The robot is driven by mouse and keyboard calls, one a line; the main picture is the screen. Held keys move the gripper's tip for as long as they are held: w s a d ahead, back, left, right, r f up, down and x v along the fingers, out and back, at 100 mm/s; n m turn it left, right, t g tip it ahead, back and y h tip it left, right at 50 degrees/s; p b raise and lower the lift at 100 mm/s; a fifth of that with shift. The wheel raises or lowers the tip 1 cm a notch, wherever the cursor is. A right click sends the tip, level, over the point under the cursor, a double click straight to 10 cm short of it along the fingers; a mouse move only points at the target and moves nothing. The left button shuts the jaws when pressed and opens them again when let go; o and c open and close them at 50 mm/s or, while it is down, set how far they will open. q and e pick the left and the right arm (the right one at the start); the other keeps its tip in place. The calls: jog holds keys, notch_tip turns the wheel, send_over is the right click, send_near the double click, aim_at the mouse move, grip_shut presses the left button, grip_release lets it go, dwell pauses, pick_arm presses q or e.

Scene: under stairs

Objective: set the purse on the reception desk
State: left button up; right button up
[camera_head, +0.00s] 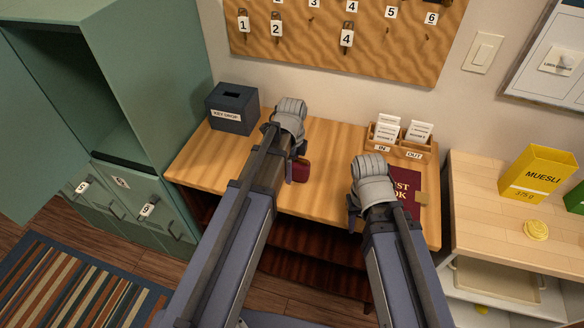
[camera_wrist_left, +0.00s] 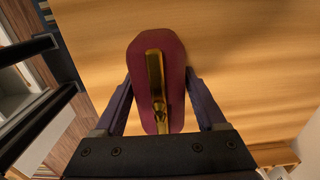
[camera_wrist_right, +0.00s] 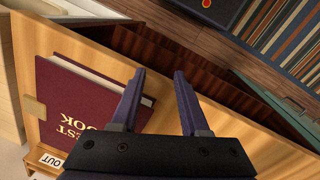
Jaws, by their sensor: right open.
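The purse (camera_wrist_left: 172,55) is dark red with a gold clasp along its top. In the left wrist view it sits between the two fingers of my left gripper (camera_wrist_left: 158,80), which touch its sides. In the head view the purse (camera_head: 302,171) shows beside my left arm, over the reception desk (camera_head: 325,140); I cannot tell if its base touches the wood. My right gripper (camera_wrist_right: 158,74) is open and empty, near the desk's front edge, beside the dark red guest book (camera_wrist_right: 85,100).
A dark key drop box (camera_head: 232,106) stands at the desk's back left. A wooden in/out card tray (camera_head: 398,148) is at the back right. Green lockers (camera_head: 150,80) flank the left, and a side counter (camera_head: 500,215) with a yellow muesli box (camera_head: 538,172) the right. The desk's middle is mostly clear.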

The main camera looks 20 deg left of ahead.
pick_arm(q)
jog(key=shift+o, duration=1.2)
jog(key=shift+r, duration=0.15)
notch_tip(320, 180, up, 12)
jog(key=p, duration=1.2)
jog(key=s+d+n+y, duration=0.1)
jog(key=s+d+n, duration=0.9)
jog(key=s+n, duration=0.4)
jog(key=shift+s+d+n, duration=0.15)
jog(key=shift+d+n, duration=0.1)
jog(key=shift+n, duration=0.15)
